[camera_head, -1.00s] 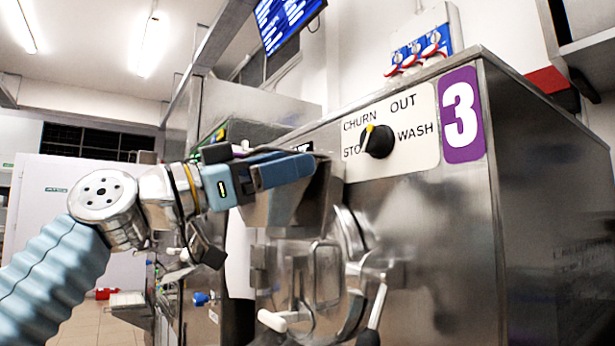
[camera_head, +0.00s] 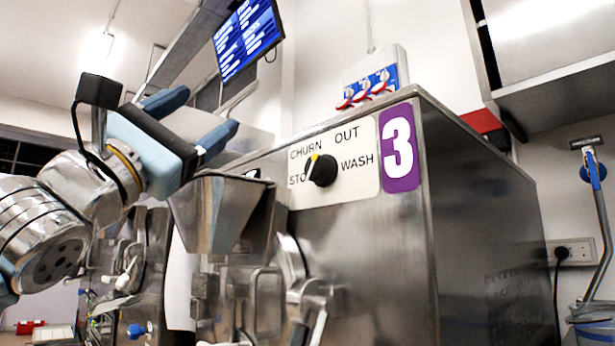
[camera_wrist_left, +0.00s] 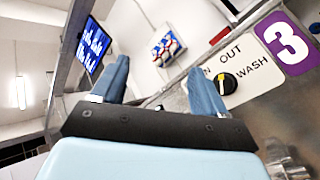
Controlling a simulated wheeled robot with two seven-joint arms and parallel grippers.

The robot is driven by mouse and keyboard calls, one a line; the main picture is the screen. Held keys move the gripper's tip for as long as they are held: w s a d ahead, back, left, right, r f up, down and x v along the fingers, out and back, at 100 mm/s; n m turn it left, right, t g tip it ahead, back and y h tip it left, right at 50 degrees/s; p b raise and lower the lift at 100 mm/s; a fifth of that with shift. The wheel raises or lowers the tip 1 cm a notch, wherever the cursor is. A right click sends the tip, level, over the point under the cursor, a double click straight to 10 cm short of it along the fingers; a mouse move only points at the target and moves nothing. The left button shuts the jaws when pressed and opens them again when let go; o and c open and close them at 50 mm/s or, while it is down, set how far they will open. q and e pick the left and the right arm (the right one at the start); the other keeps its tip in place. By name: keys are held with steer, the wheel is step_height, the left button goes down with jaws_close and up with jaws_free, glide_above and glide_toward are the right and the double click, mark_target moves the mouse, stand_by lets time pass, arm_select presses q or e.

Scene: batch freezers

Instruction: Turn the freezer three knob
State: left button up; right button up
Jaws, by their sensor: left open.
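The freezer three knob (camera_head: 321,170) is black with a yellow pointer mark. It sits on a white label plate (camera_head: 350,187) reading CHURN, OUT, WASH and a partly hidden STO. The yellow mark points up and slightly left, near CHURN. A purple sign with a white 3 (camera_head: 399,147) is to its right. My left gripper (camera_head: 208,119) is open and empty, left of the knob and apart from it. In the left wrist view the knob (camera_wrist_left: 227,84) shows just right of the right finger. My right gripper is not in view.
The steel freezer body (camera_head: 480,230) fills the right and middle. A steel hopper (camera_head: 222,212) juts out below my left gripper. Door handles and levers (camera_head: 310,295) stick out below the knob. A blue screen (camera_head: 247,38) and red-and-blue sockets (camera_head: 370,88) are above.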

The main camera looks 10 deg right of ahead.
arm_select(q)
step_height(320, 180, down, 4)
steer(key=w+d+n+y, duration=0.1)
steer(key=d+n+y, duration=0.25)
steer(key=n, duration=0.65)
steer(key=n+g+p, duration=0.3)
steer(key=n+p, duration=0.1)
steer(key=p, duration=0.4)
glide_toward(313, 171)
steer(key=r, duration=0.1)
steer(key=x, duration=0.2)
steer(key=p+x, duration=0.1)
steer(key=x, duration=0.2)
steer(key=f+x, duration=0.1)
steer(key=x, duration=0.2)
steer(key=shift+w+d+r+p, duration=0.1)
steer(key=shift+w+d+p, duration=0.05)
steer(key=shift+d+p, duration=0.2)
steer(key=shift+a, duration=0.1)
steer(key=c, duration=1.1)
